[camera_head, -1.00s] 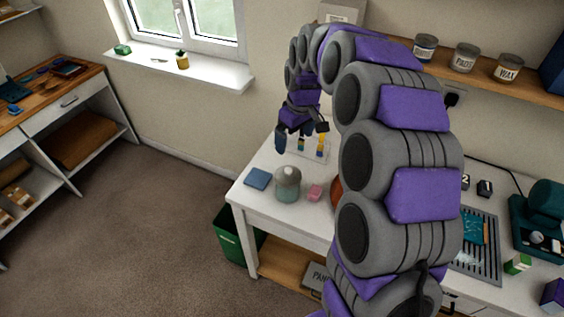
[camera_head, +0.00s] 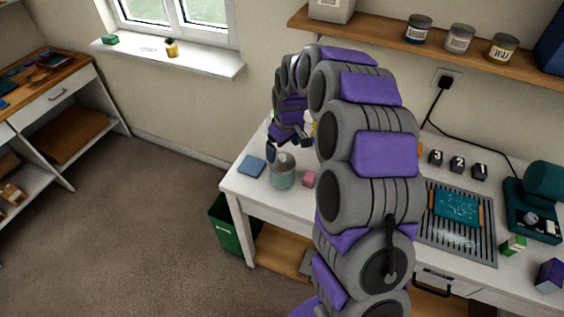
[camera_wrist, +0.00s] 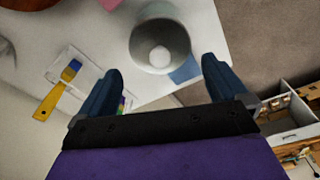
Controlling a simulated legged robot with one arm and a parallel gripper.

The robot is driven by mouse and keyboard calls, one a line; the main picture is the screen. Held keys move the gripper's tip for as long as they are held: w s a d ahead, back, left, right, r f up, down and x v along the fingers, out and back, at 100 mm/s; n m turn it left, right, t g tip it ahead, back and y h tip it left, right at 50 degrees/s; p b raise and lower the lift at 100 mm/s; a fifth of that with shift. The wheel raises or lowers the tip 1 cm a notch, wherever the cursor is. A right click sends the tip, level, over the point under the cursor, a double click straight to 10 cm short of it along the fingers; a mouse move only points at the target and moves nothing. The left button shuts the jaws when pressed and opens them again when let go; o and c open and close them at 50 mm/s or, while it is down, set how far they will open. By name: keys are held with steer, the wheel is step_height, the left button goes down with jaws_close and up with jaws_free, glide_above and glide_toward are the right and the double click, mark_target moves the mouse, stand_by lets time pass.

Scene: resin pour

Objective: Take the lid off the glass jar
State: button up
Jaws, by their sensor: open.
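The glass jar (camera_head: 282,178) stands on the white table near its left end. Its grey lid (camera_head: 283,161) is on top. In the wrist view the lid (camera_wrist: 158,38) shows from above as a round disc with a pale knob (camera_wrist: 160,56). My gripper (camera_head: 288,148) is above the jar, close to the lid in the head view. In the wrist view my gripper (camera_wrist: 160,85) is open and empty, its two dark blue fingers spread apart, with the lid beyond the fingertips. I cannot tell the exact height gap.
A blue cloth or pad (camera_head: 251,166) lies left of the jar and a pink block (camera_head: 309,179) right of it. A green bin (camera_head: 232,228) stands below the table's left end.

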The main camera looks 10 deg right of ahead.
mark_target(283, 156)
steer(key=f, duration=0.2)
steer(key=f+b, duration=0.1)
steer(key=f, duration=0.2)
steer(key=shift+w+a, duration=0.15)
steer(key=shift+w, duration=0.05)
steer(key=shift+c, duration=0.3)
steer(key=c, duration=0.6)
